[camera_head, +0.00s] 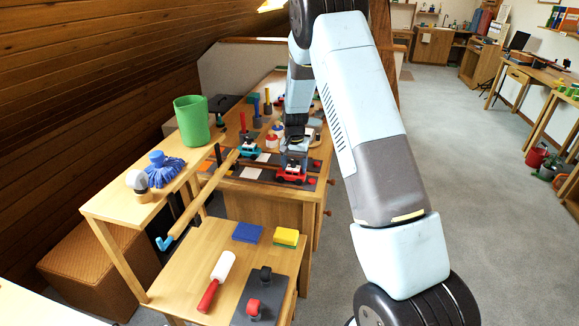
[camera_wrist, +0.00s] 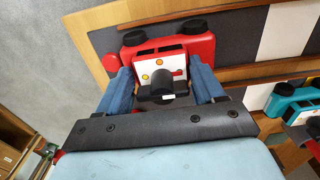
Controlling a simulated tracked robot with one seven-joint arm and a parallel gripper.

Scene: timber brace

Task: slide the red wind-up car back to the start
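The red wind-up car (camera_wrist: 190,50) lies across the top of the wrist view, with dark wheels and a white roof marked with orange dots. A black knob-like part shows in front of the roof. In the head view the red car (camera_head: 291,175) is near the right end of a dark lane (camera_head: 247,186). My gripper (camera_wrist: 160,76) has its blue fingers on either side of the white roof, with no clear gap. In the head view my gripper (camera_head: 293,157) is down over the car; its fingertips are too small to make out.
A teal car (camera_head: 249,150) stands on the lane behind, and it also shows in the wrist view (camera_wrist: 292,101). Wooden strips edge the lanes. A long wooden bar (camera_head: 204,193) lies left of the lanes. Upright tools and a green bin (camera_head: 191,121) stand farther back.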

